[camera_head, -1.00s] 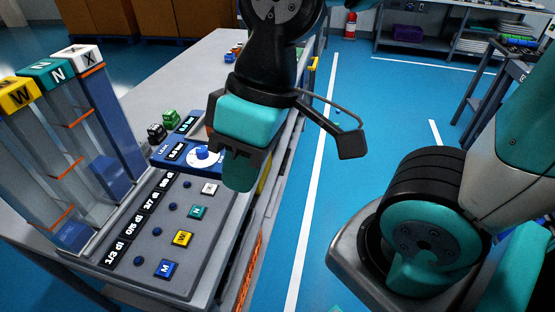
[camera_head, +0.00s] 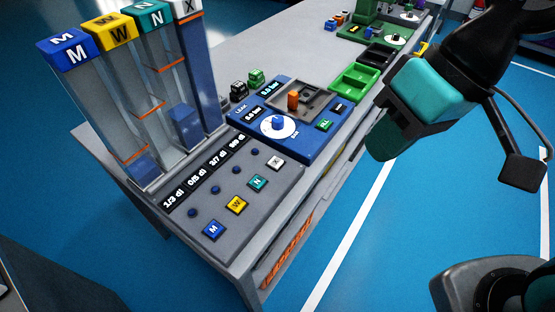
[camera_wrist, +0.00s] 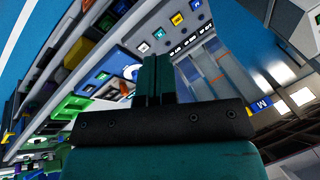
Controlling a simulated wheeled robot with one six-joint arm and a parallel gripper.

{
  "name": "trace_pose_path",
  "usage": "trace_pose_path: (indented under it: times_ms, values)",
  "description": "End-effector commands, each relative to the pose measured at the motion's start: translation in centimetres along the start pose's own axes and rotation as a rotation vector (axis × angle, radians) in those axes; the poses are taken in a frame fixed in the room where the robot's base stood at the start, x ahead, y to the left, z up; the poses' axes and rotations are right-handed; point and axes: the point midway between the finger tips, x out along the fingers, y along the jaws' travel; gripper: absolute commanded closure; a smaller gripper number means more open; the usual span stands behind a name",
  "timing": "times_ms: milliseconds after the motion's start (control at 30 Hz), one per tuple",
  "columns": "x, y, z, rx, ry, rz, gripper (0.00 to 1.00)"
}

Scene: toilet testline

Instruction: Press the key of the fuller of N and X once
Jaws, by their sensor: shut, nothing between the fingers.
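Tank N (camera_head: 184,122), under a teal cap, holds blue liquid only in its lower part. Tank X (camera_head: 203,85), under a white cap, is blue almost to its top. The teal N key (camera_head: 258,182) and white X key (camera_head: 276,163) sit on the grey key panel; the N key (camera_wrist: 159,33) and X key (camera_wrist: 143,47) also show in the wrist view. Their small readouts are hard to read surely. My gripper (camera_head: 381,150) is shut and empty, to the right of the panel and apart from both keys; its fingers (camera_wrist: 156,62) show in the wrist view.
The blue M key (camera_head: 213,229) and yellow W key (camera_head: 236,204) are nearer on the same panel. A blue unit with a round dial (camera_head: 279,124) adjoins it behind. Green trays (camera_head: 355,82) stand farther along the bench. Open floor lies right of the bench.

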Motion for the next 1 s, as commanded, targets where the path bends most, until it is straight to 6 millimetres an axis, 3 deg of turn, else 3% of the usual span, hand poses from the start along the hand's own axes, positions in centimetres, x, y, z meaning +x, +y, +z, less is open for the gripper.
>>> trace_pose_path:
  times_ms: [167,300,433,533,667,1000]
  values:
    - [3.9,0.5,-7.2,0.439,0.082,-0.094,1.00]
    - [8.8,1.6,-13.1,0.880,0.149,-0.209,1.00]
    - [13.3,2.7,-16.7,1.236,0.183,-0.321,1.00]
    - [16.1,3.5,-18.2,1.439,0.195,-0.391,1.00]
    - [18.1,4.1,-19.1,1.590,0.202,-0.448,1.00]
    - [18.7,4.3,-19.4,1.638,0.205,-0.469,1.00]
